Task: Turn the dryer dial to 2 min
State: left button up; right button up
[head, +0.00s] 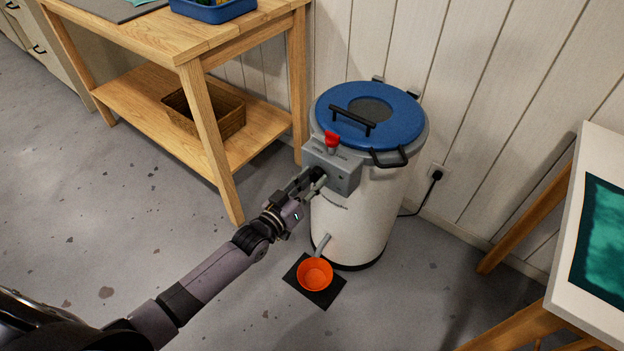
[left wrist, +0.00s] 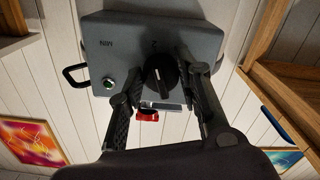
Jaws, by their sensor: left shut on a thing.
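The dryer (head: 358,225) is a white cylinder with a blue lid (head: 335,118) against the wall, with a grey control box (head: 346,178) on its front. The black dial (left wrist: 160,76) is on the box face, with a pale pointer mark. Inverted "MIN" lettering shows in the left wrist view, and a partly hidden numeral, perhaps 2, is beside the dial. My left gripper (head: 313,180) is at the box, its two fingers (left wrist: 163,88) shut on the dial from both sides. I cannot read the exact setting. My right gripper is not in view.
A red tap-like handle (head: 332,139) is on top of the box; a green-lit switch (left wrist: 109,83) is beside the dial. An orange bowl (head: 315,273) stands on a dark mat under the spout. A wooden bench (head: 180,60) is left, a white-topped table (head: 590,270) right.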

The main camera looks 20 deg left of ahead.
pick_arm(q)
jog(key=shift+f, duration=0.1)
dwell(0.3)
jog(key=o, duration=1.1)
jog(key=shift+s, duration=0.1)
jog(key=v, duration=1.1)
jog(key=shift+s+a, duration=0.15)
jog(key=shift+s, duration=0.25)
